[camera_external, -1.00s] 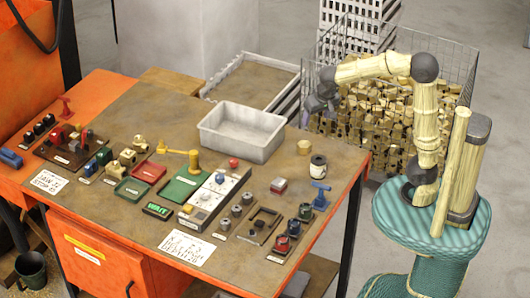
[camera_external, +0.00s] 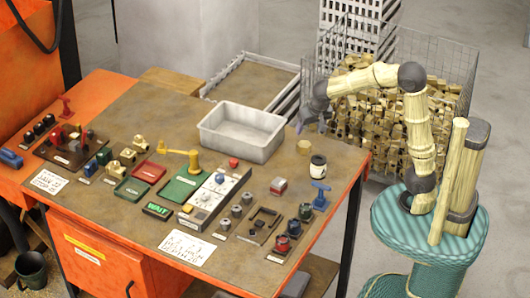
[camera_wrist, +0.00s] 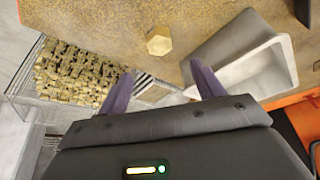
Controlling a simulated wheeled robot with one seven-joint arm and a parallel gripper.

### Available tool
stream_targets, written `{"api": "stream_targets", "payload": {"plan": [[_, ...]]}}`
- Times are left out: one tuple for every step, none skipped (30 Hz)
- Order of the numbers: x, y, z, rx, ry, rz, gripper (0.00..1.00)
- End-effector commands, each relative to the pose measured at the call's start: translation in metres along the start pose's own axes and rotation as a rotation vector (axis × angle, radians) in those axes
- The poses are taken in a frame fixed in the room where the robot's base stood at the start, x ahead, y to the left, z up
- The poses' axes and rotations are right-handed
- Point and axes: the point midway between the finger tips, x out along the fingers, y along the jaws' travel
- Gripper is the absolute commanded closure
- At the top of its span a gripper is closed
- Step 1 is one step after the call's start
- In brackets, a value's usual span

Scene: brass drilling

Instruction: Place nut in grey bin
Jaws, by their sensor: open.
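The nut (camera_external: 303,146) is a brass-coloured hexagonal piece lying on the brown tabletop, just right of the grey bin (camera_external: 241,143). In the wrist view the nut (camera_wrist: 158,41) lies beyond my fingertips, roughly midway between them sideways. The grey bin is a shallow rectangular tray with an open top and looks empty; in the wrist view it (camera_wrist: 222,38) is partly behind my right finger. My gripper (camera_external: 309,124) is above the table's right edge area, just above the nut and apart from it. In the wrist view my gripper (camera_wrist: 160,76) has its purple fingers spread with nothing between them.
A dark-and-cream cylinder (camera_external: 318,167) and a blue valve-like part (camera_external: 320,194) stand near the nut. Coloured trays, blocks and fixtures fill the front of the table (camera_external: 150,100). A wire cage of brass pieces (camera_external: 380,130) stands behind the table. Bare tabletop surrounds the nut.

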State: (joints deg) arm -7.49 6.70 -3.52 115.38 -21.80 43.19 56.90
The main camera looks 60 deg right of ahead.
Motion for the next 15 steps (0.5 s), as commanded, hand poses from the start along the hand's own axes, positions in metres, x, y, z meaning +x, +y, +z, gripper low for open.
{"api": "stream_targets", "payload": {"plan": [[0.012, 0.001, 0.001, 0.000, -0.003, 0.003, 0.33], [0.017, 0.001, 0.001, 0.001, -0.004, 0.003, 0.33], [0.024, 0.001, 0.001, 0.001, -0.004, 0.003, 0.33], [0.029, 0.001, 0.001, 0.001, -0.004, 0.004, 0.33], [0.035, 0.001, 0.001, 0.001, -0.003, 0.003, 0.33], [0.041, 0.001, 0.001, 0.001, -0.003, 0.003, 0.33], [0.046, 0.000, 0.001, 0.001, -0.003, 0.002, 0.33], [0.050, 0.001, 0.001, 0.001, -0.003, 0.003, 0.33], [0.055, 0.000, 0.001, 0.001, -0.002, 0.002, 0.33], [0.057, 0.000, 0.001, 0.001, -0.001, 0.001, 0.33], [0.059, 0.000, 0.001, 0.001, -0.001, 0.001, 0.33], [0.061, 0.000, 0.001, 0.001, -0.001, 0.001, 0.33], [0.062, 0.000, 0.001, 0.001, -0.001, 0.001, 0.33], [0.062, 0.000, 0.000, 0.001, -0.001, 0.000, 0.33], [0.061, 0.000, 0.000, 0.001, -0.001, 0.000, 0.33]]}}
